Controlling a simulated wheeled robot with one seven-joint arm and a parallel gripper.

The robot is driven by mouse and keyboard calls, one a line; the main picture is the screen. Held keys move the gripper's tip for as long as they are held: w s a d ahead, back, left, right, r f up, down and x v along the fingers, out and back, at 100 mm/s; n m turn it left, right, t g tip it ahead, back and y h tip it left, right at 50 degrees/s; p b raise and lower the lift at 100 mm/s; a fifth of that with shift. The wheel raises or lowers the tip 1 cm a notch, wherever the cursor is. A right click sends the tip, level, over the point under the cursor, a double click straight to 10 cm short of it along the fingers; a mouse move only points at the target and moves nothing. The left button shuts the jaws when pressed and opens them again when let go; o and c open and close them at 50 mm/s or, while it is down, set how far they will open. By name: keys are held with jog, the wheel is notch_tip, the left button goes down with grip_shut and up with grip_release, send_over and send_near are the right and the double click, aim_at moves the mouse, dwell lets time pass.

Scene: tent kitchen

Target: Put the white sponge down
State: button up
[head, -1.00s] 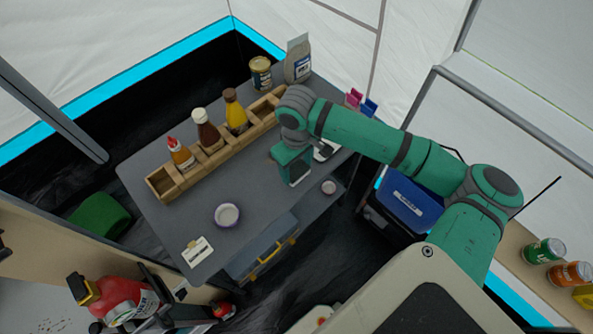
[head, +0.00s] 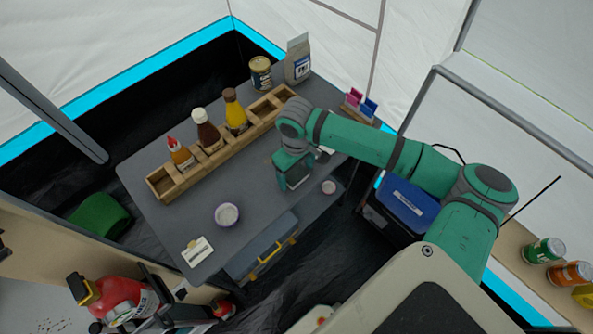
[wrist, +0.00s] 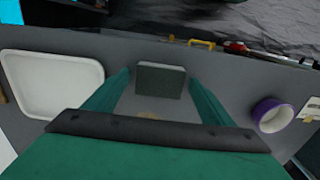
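In the head view my gripper (head: 294,184) points down over the right part of the grey table (head: 262,190). The fingers and my wrist hide much of the sponge there. Whether its underside touches the table cannot be told.
A white tray (wrist: 55,85) lies left of my fingers in the wrist view, a purple-rimmed bowl (wrist: 272,114) to the right. A wooden bottle rack (head: 215,153) runs behind. Table between bowl and gripper is clear.

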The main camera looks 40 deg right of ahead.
aim_at(296, 174)
notch_tip(296, 174, up, 12)
jog(key=shift+r, duration=0.15)
dwell(0.7)
jog(key=shift+w, duration=0.1)
dwell(0.4)
